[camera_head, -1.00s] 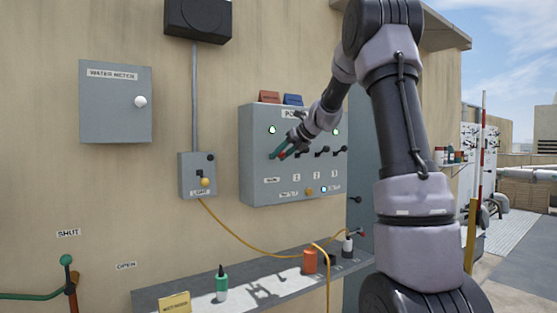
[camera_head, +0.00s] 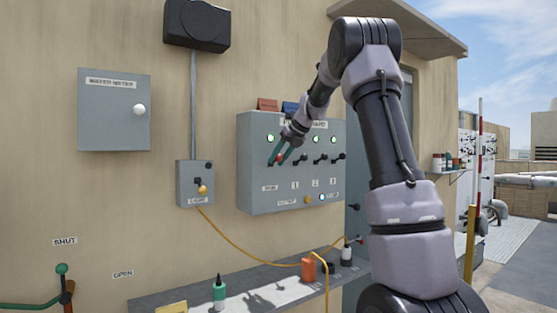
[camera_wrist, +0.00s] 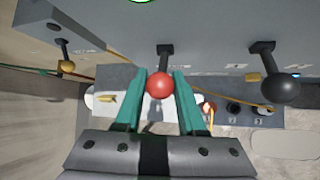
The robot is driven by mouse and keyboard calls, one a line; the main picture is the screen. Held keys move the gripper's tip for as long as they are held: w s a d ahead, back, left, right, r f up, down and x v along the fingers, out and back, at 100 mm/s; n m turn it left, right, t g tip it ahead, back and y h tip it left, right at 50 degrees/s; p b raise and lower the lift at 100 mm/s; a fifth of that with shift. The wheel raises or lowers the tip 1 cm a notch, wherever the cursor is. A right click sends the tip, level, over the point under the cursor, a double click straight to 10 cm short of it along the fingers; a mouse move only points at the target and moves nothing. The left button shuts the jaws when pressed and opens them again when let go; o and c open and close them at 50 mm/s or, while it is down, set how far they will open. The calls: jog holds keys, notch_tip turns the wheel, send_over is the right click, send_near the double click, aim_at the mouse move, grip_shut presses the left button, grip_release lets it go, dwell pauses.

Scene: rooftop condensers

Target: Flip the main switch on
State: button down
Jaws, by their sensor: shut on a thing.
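The main switch is a lever with a red ball knob (camera_wrist: 158,86), at the left of the lever row on the grey power panel (camera_head: 256,188). The red knob also shows in the head view (camera_head: 279,159), partly covered by the fingers. My gripper (camera_wrist: 160,88) has teal fingers on both sides of the red knob and is shut on it. In the head view my gripper (camera_head: 278,158) reaches down to the lever from the upper right. A green lamp (camera_head: 270,138) is lit above this lever. The lever's exact tilt is hard to tell.
Several black-knobbed levers stand right of the main switch, the closest one (camera_wrist: 282,88) beside my gripper. A light switch box (camera_head: 195,183) and a water meter box (camera_head: 114,110) are left. A shelf below holds a green bottle (camera_head: 219,292) and an orange container (camera_head: 308,268).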

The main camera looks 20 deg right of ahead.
jog(key=c, duration=0.5)
grip_release()
jog(key=shift+r, duration=0.1)
jog(key=v, duration=1)
jog(key=shift+s+d+r, duration=0.15)
jog(key=shift+d+r, duration=0.05)
jog(key=shift+r, duration=0.05)
jog(key=s+a+f+n+h, duration=0.1)
jog(key=s+f+n, duration=0.3)
jog(key=s+n, duration=0.6)
jog(key=s+a+f+n, duration=0.4)
jog(key=s+n, duration=0.6)
jog(key=s, duration=0.3)
jog(key=s+a+f+n+h, duration=0.1)
jog(key=s+a+f+n, duration=0.2)
jog(key=s+f+n, duration=0.3)
jog(key=shift+s+f+n+t+h, duration=0.15)
jog(key=shift+s+n, duration=0.8)
jog(key=shift+s, duration=0.5)
jog(key=shift+s+n+t+h, duration=0.15)
jog(key=shift+s+n, duration=0.8)
jog(key=shift+s, duration=0.45)
